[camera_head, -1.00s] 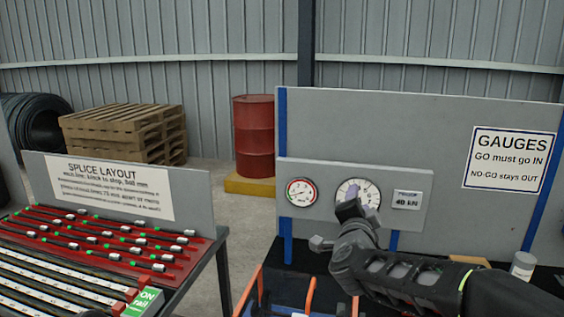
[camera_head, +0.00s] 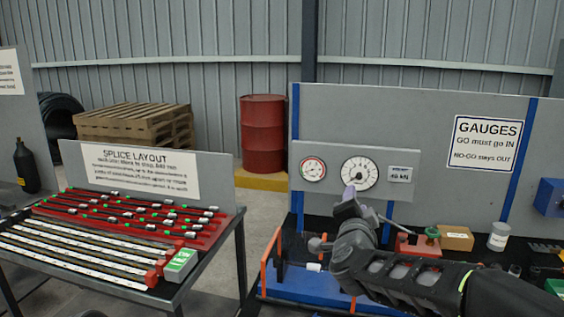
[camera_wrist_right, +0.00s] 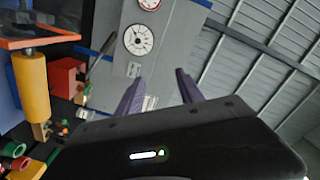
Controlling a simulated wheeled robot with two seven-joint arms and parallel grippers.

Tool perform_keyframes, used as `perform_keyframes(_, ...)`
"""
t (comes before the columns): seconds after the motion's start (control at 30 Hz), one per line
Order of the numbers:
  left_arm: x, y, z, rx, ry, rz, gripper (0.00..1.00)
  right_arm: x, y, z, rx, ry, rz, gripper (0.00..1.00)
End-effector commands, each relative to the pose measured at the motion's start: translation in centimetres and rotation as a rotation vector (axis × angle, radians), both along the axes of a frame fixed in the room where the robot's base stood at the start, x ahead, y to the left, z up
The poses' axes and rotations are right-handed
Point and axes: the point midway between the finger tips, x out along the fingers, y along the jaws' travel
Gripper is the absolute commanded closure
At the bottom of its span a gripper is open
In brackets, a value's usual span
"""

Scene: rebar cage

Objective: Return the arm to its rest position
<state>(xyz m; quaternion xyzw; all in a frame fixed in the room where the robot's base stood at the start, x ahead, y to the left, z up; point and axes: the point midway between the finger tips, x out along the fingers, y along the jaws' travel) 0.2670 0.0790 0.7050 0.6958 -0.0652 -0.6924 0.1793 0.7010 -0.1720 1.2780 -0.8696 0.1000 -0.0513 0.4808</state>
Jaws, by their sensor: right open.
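My right arm comes in from the lower right in the head view, with its gripper (camera_head: 349,194) raised in front of the gauge panel (camera_head: 300,190). In the right wrist view the two purple fingers of the right gripper (camera_wrist_right: 160,92) stand apart with nothing between them. Beyond them are the large white dial (camera_wrist_right: 138,39) and part of the panel. In the head view the large dial (camera_head: 359,173) is uncovered above the gripper. My left gripper is not in view.
A blue fixture with orange posts (camera_head: 300,280) stands below the right arm. A red block (camera_head: 418,246), a cardboard box (camera_head: 456,238) and a white can (camera_head: 498,236) are on the bench behind it. The splice layout table (camera_head: 225,232) is at left, across a floor gap.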

Motion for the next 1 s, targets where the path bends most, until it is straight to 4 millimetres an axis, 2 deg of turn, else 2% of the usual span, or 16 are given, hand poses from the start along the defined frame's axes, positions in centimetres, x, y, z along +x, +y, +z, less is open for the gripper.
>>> perform_keyframes(0.2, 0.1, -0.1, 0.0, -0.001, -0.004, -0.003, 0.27, -0.3, 3.1, -2.4, -0.09, 0.056, 0.11, 0.56)
perform_keyframes(0.33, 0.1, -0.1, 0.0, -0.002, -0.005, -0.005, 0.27, -0.7, 5.0, -4.9, -0.142, 0.1, 0.174, 0.56)
perform_keyframes(0.47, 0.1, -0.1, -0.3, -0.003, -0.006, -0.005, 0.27, -1.3, 6.8, -8.8, -0.203, 0.165, 0.244, 0.56)
perform_keyframes(0.57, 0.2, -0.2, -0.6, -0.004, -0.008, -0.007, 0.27, -2.0, 8.0, -12.8, -0.255, 0.229, 0.303, 0.56)
perform_keyframes(0.67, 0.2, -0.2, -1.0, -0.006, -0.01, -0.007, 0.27, -3.3, 9.2, -17.8, -0.31, 0.31, 0.372, 0.56)
perform_keyframes(0.77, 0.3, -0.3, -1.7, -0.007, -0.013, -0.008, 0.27, -5.3, 10.2, -24.2, -0.369, 0.412, 0.457, 0.56)
perform_keyframes(0.87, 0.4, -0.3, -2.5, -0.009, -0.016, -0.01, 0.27, -8.6, 10.9, -31.8, -0.426, 0.54, 0.557, 0.56)
perform_keyframes(1.0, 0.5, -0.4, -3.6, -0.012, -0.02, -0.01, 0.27, -14.6, 11.3, -41.8, -0.478, 0.72, 0.703, 0.56)
